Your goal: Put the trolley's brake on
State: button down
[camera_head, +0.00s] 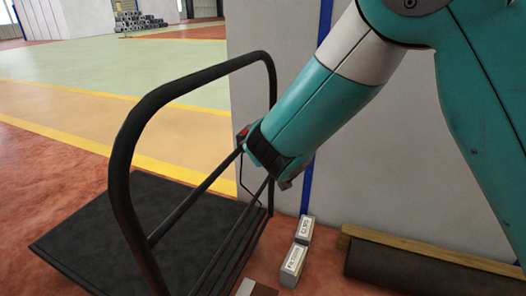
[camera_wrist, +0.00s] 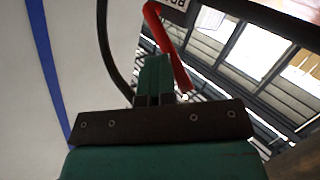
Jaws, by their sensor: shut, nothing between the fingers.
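The trolley has a black flat deck (camera_head: 150,215) and a tall black tubular handle (camera_head: 125,150) with lower crossbars. A red lever (camera_wrist: 170,45), which looks like the brake lever, runs beside my gripper (camera_wrist: 155,62) in the wrist view. A small red part (camera_head: 243,134) also shows at the end of my arm in the head view, near the handle's right side. My gripper's teal fingers are shut and empty, close beside the red lever; whether they touch it I cannot tell. In the head view my fingertips are hidden.
A grey wall or pillar (camera_head: 400,165) stands behind my arm, with a blue stripe. Two small labelled boxes (camera_head: 293,265) stand on the floor right of the trolley. A dark roll with a wooden beam (camera_head: 430,252) lies at lower right. Open floor (camera_head: 150,100) extends beyond the trolley.

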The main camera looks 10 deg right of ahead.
jog(key=s+d+r, duration=0.1)
jog(key=s+d, duration=0.1)
jog(key=s, duration=0.3)
jog(key=s+d+r+t+b, duration=0.1)
jog(key=s, duration=0.5)
jog(key=shift+s+d+r, duration=0.25)
jog(key=shift+s+d, duration=0.05)
jog(key=shift+d, duration=0.1)
